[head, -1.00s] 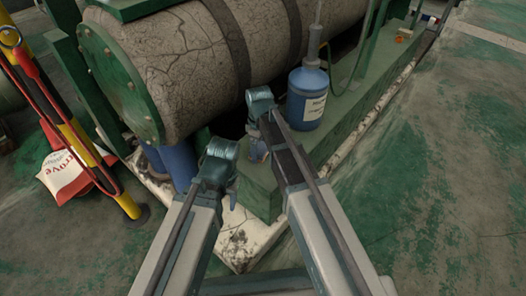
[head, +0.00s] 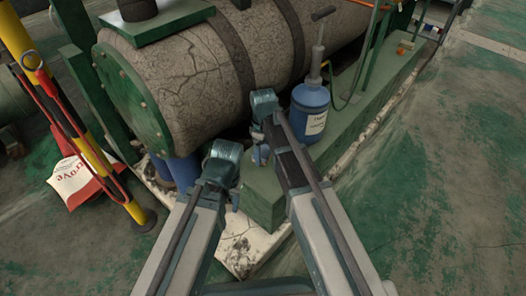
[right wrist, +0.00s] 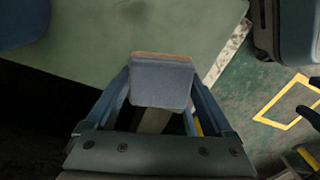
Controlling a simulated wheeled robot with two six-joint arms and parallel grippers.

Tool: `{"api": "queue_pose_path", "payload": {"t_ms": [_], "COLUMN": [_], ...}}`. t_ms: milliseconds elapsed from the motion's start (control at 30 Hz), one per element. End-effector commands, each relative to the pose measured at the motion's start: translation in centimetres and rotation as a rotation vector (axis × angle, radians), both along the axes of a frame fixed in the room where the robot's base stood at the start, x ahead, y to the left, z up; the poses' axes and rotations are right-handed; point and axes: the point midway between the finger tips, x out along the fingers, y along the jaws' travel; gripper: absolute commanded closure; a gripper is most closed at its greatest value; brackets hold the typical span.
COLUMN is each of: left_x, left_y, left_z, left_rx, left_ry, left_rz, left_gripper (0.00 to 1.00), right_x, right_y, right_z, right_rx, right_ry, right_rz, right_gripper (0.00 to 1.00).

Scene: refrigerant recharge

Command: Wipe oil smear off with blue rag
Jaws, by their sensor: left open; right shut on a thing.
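My right gripper (right wrist: 160,95) is shut on a flat blue-grey pad with a brown edge (right wrist: 160,82), which looks like the folded blue rag. It is held above the green base (right wrist: 110,35). In the head view the right arm reaches over this base, and its gripper (head: 262,152) is partly hidden behind its wrist, left of the blue bottle. My left gripper (head: 232,192) is open and empty near the base's left end, mostly hidden by its own wrist. I cannot make out an oil smear for certain; dark stains (head: 240,256) mark the pale plinth's front corner.
A blue pump bottle (head: 308,112) stands on the green base, close right of my right arm. A large cracked tank (head: 195,85) lies behind. A yellow-black post (head: 95,150) and a red-white bag (head: 75,182) are at left. The floor at right is clear.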

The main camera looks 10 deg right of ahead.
Motion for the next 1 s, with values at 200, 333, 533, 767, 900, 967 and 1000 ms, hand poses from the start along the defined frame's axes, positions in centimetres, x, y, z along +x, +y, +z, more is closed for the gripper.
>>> {"api": "queue_pose_path", "payload": {"t_ms": [200, 333, 533, 767, 900, 967, 1000], "left_x": [0.0, 0.0, 0.0, 0.0, 0.0, 0.0, 0.0], "left_y": [0.0, 0.0, 0.0, 0.0, 0.0, 0.0, 0.0], "left_z": [0.1, 0.2, 1.7, 3.3, 3.1, 3.1, 3.1], "left_rx": [0.0, 0.0, 0.0, 0.0, 0.0, 0.0, 0.001], "left_ry": [0.0, 0.0, 0.0, 0.0, 0.0, 0.0, 0.0], "left_rz": [-0.001, -0.001, -0.001, -0.001, -0.001, -0.001, 0.0], "left_gripper": [0.5, 0.5, 0.5, 0.5, 0.5, 0.5, 0.5], "right_x": [0.0, 0.0, 0.0, 0.0, 0.0, 0.0, 0.0], "right_y": [0.0, 0.0, 0.0, 0.0, 0.0, 0.0, 0.0], "right_z": [0.1, 0.2, 1.7, 3.3, 3.1, 3.1, 3.1], "right_rx": [0.0, 0.0, 0.0, 0.0, 0.0, 0.0, 0.0], "right_ry": [0.0, 0.0, 0.0, 0.0, 0.0, 0.0, 0.0], "right_rz": [0.0, 0.0, 0.0, 0.0, 0.0, 0.0, 0.0], "right_gripper": [0.58, 0.58, 0.58, 0.58, 0.58, 0.58, 0.58]}}
